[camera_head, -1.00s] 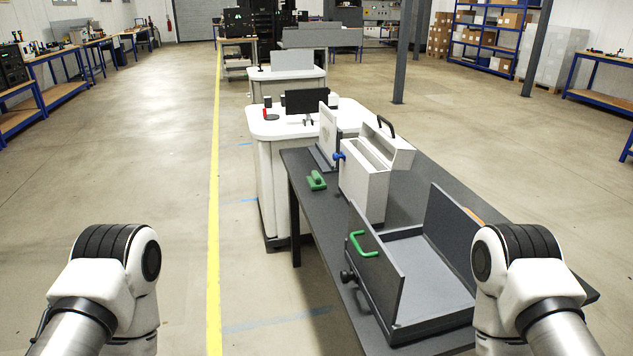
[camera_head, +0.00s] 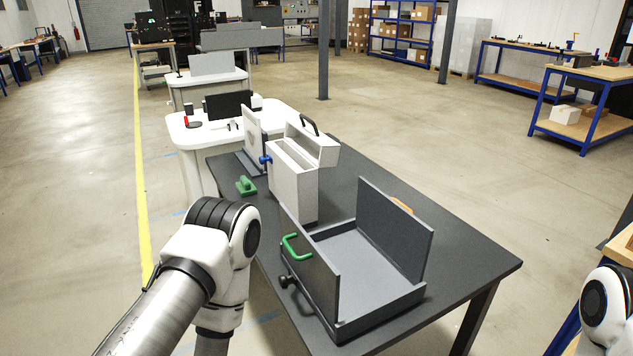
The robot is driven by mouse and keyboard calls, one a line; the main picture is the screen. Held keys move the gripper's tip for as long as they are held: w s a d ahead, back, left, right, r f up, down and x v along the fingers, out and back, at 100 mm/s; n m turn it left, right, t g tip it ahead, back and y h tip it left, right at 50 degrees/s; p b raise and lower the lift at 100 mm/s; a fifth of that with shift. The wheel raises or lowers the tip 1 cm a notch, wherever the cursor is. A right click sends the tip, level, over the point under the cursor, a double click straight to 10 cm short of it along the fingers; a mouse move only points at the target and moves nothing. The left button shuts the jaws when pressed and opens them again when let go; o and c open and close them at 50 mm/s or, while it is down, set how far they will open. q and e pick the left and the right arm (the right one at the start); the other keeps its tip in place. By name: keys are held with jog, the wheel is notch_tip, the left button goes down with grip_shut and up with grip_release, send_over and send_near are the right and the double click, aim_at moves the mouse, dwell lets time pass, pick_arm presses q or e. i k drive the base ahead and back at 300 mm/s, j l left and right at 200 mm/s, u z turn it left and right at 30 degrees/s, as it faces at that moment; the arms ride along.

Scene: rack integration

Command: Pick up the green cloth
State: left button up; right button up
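No other cloth-like green thing shows. My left arm comes in at the lower left, in front of the table's left edge. My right arm shows only partly at the lower right edge. Neither gripper is in view.
A white case (camera_head: 295,192) with its lid open stands on the table. A grey open tray (camera_head: 365,262) with a green handle (camera_head: 296,247) lies in front of it. A white workstation (camera_head: 190,135) stands behind.

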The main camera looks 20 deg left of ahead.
aim_at(245, 187)
jog(key=i+j+z, duration=0.15)
jog(key=j+z, duration=0.3)
jog(key=j, duration=0.35)
jog(key=j+z, duration=0.4)
jog(key=j, duration=0.35)
jog(key=k+j+z, duration=0.1)
jog(key=j+z, duration=0.35)
jog(key=j, duration=0.35)
